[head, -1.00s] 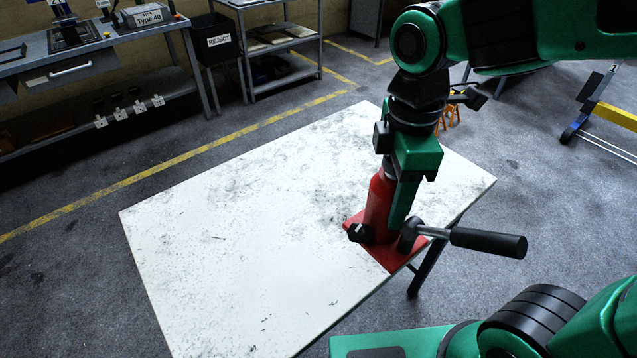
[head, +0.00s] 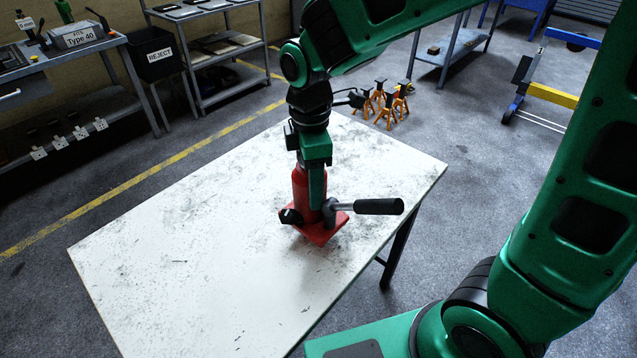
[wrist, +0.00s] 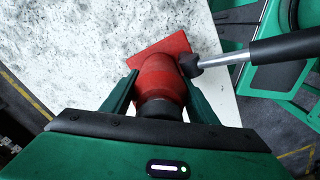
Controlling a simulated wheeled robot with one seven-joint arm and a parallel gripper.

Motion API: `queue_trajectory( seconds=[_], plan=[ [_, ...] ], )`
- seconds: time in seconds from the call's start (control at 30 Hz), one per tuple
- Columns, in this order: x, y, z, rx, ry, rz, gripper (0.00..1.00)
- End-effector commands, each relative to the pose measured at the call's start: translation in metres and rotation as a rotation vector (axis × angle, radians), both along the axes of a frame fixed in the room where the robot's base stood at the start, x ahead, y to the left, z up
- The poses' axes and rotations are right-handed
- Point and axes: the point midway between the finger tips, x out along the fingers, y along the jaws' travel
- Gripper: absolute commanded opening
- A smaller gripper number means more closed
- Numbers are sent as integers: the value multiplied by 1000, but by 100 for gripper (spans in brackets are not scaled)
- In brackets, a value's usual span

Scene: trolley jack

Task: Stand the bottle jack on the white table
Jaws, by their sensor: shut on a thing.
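The red bottle jack (head: 302,190) is upright above the white table (head: 190,230), inside its right-hand edge in the head view. Its square red base shows below the body, and its black-gripped handle (head: 378,206) sticks out to the right. I cannot tell whether the base touches the tabletop. My gripper (head: 312,190) points down and is shut on the jack's body. In the wrist view the green fingers lie on either side of the red cylinder (wrist: 160,75), with the handle (wrist: 285,47) reaching right.
The tabletop left of the jack is bare apart from dark scuffs. Orange jack stands (head: 385,102) stand on the floor behind the table. A workbench, a black REJECT bin (head: 158,55) and grey shelving (head: 215,50) line the back left.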

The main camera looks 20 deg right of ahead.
Motion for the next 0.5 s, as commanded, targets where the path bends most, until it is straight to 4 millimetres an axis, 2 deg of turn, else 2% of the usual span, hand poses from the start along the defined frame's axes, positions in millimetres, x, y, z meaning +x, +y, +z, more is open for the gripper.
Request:
queue_trajectory(
  seconds=[0.1, 0.27, 0.5],
  plan=[
    [9, 4, -5, 1, -2, 0, 0],
    [13, 5, -8, 1, -2, 0, 0],
    [12, 5, -33, 0, 0, 0, 0]
  ],
)
